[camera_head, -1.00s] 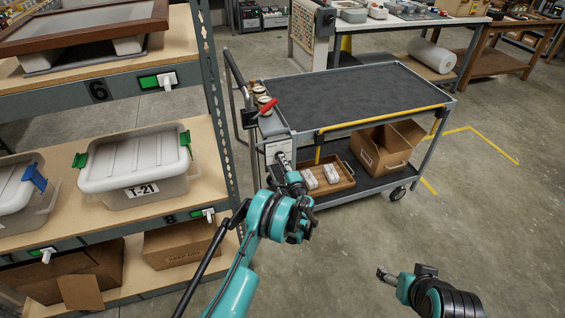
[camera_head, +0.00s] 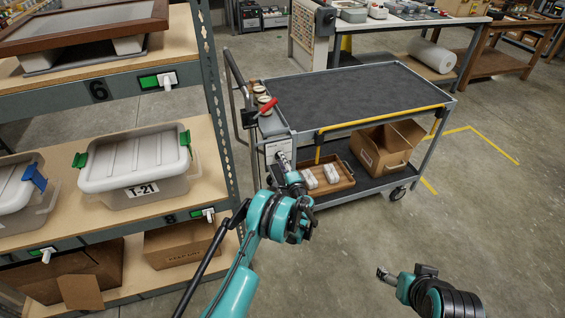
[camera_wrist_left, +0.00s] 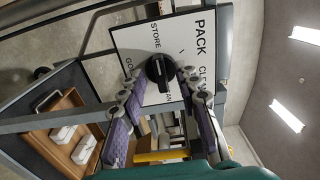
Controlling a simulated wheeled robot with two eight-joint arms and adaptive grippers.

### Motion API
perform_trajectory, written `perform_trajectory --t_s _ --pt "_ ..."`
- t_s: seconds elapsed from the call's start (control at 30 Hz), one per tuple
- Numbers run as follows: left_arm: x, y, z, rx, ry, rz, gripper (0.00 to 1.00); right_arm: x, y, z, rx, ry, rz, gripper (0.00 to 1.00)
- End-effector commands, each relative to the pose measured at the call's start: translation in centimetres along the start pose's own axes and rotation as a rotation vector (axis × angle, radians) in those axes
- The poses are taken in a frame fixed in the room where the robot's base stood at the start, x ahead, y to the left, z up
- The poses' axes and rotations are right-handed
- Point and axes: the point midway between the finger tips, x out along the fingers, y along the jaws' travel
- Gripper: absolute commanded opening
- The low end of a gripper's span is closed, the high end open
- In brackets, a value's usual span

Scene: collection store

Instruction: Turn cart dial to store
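The cart (camera_head: 360,90) stands in the middle of the head view, with a white dial panel (camera_head: 279,150) on its near left end. In the left wrist view the panel (camera_wrist_left: 130,40) carries the words PACK, STORE and CLEAN, and another partly covered word. The black dial (camera_wrist_left: 160,70) sits on it between my left gripper's fingertips (camera_wrist_left: 160,86). The fingers are apart, one on each side of the knob; I cannot tell whether they touch it. My left gripper (camera_head: 283,160) is at the panel in the head view. My right gripper (camera_head: 383,273) hangs over the floor, away from the cart.
A red lever (camera_head: 268,106) and round items are on the cart's end above the panel. The lower shelf holds a wooden tray (camera_head: 345,182) with white objects and a cardboard box (camera_head: 378,150). A storage rack (camera_head: 215,100) stands close on the left. Floor at right is open.

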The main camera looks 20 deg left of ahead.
Motion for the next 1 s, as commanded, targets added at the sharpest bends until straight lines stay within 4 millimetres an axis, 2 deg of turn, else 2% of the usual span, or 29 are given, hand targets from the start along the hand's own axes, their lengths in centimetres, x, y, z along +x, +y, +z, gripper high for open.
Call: perform_trajectory --t_s 0.27,0.37,0.7,0.8,1.0 --pt "-0.5 -0.1 -0.1 0.001 0.001 -0.001 0.32 0.0 0.0 0.0 0.000 0.000 0.000 0.72" --pt "-1.9 -0.1 -0.1 0.001 0.002 -0.001 0.32 0.0 0.0 0.0 0.000 0.000 0.000 0.72" --pt "-9.2 0.0 -0.1 0.001 0.002 0.000 0.32 0.0 0.0 0.0 0.000 0.000 0.000 0.72" --pt "-10.7 0.0 -0.1 0.001 0.002 0.000 0.32 0.0 0.0 0.0 0.000 0.000 0.000 0.72" --pt "-12.0 0.0 0.0 0.001 0.001 0.000 0.32 0.0 0.0 0.0 0.000 0.000 0.000 0.72"
